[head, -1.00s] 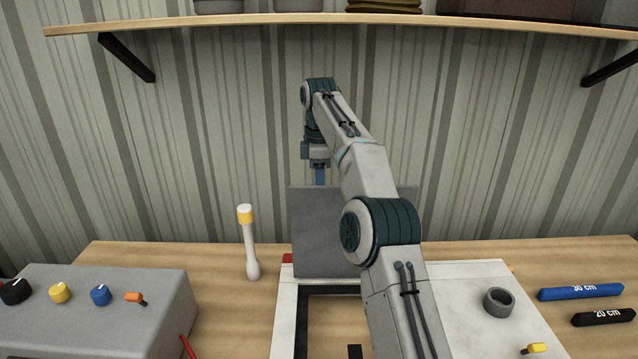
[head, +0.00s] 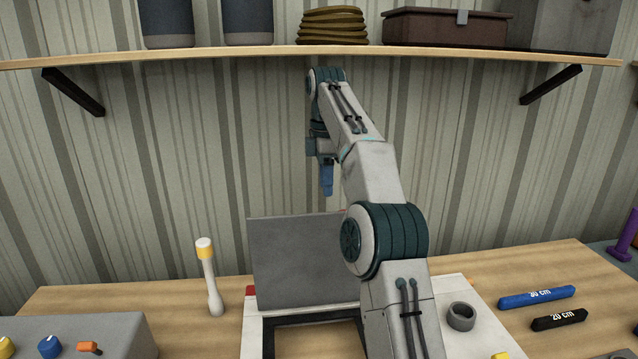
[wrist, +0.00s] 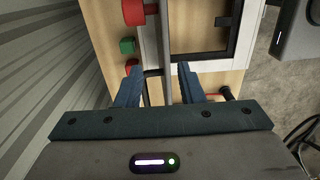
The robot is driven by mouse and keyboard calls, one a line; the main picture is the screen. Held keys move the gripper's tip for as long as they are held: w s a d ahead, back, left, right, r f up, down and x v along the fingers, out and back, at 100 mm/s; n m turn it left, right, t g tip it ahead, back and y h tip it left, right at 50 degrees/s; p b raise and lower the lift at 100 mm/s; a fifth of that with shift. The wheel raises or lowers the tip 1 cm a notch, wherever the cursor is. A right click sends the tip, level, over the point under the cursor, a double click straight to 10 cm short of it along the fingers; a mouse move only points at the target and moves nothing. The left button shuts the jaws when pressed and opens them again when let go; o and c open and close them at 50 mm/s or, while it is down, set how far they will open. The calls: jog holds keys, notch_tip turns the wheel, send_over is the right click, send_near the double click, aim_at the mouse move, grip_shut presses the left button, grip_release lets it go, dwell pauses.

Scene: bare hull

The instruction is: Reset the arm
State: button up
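My gripper (head: 327,188) hangs fingers down at the end of my raised arm, in front of the striped wall and above the grey upright panel (head: 300,262). In the wrist view my gripper (wrist: 159,70) has its two blue fingers well apart, and I see nothing held between them. Below the fingers, the wrist view shows a dark frame (wrist: 202,56) on a pale board and the wooden bench. My arm hides part of the panel and board in the head view.
A shelf (head: 220,57) with jars, folded cloth and a box spans the wall. A white stick with a yellow band (head: 211,285) stands left of the panel. A control box (head: 110,335) is at front left. A grey ring (head: 461,316), blue bar (head: 537,297) and black bar (head: 559,319) lie right.

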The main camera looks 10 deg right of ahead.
jog(key=s+a+f+m+t+b, duration=0.25)
jog(key=s+m, duration=0.55)
jog(key=s, duration=0.7)
jog(key=s+d+f+m+t+b, duration=0.1)
jog(key=s+d+f+m+b, duration=0.1)
jog(key=s+f+m, duration=0.7)
jog(key=s+d+f, duration=0.1)
jog(key=s+f, duration=0.7)
jog(key=s, duration=0.3)
jog(key=shift+s+f+m+t+b, duration=0.3)
jog(key=shift+s+f+t, duration=0.05)
jog(key=shift+s+f, duration=0.05)
